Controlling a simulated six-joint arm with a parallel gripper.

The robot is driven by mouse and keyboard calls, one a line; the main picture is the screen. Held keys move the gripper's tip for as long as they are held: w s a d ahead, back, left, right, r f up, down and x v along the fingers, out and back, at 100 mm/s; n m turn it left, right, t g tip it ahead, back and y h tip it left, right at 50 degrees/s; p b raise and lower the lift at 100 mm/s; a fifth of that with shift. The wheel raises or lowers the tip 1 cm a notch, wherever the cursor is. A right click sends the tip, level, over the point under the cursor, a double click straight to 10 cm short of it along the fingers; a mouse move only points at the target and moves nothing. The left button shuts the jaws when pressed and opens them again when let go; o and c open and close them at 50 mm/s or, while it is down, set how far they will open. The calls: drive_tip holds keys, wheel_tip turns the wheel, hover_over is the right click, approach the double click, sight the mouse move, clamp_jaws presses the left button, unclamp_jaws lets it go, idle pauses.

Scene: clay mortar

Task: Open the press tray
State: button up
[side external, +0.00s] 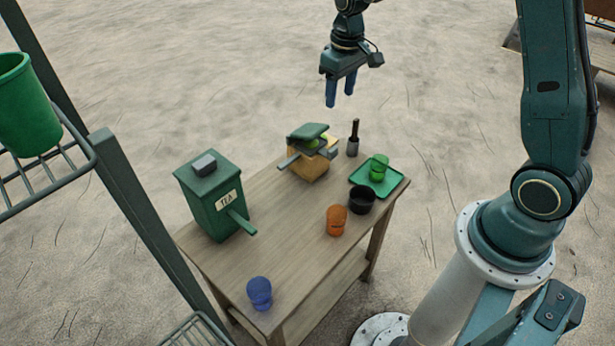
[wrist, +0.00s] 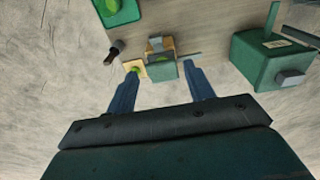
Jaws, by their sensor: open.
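The press (side external: 308,152) stands near the back edge of the wooden table, with a tan body, a green top and a handle-like bar sticking out to the left. Something light green shows under its top. In the wrist view the press (wrist: 161,62) lies beyond my fingertips, roughly between them. I cannot tell which part is the tray or whether it is open. My gripper (side external: 340,104) is open and empty, in the air above and behind the press, pointing down. Its blue fingers (wrist: 163,82) are spread apart in the wrist view and touch nothing.
A green box (side external: 213,195) with a spout stands on the table's left. A dark-handled tool (side external: 353,138), green tray (side external: 367,182) with a green cup (side external: 378,168), black bowl (side external: 362,200) and orange cup (side external: 336,220) are to the right. A blue cup (side external: 259,293) stands at the front.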

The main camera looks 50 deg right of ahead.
hover_over(333, 149)
wheel_tip(333, 149, down, 6)
drive_tip(key=r, duration=0.1)
drive_tip(key=shift+f+g, duration=0.25)
drive_tip(key=shift+g, duration=0.15)
drive_tip(key=shift+f, duration=6.85)
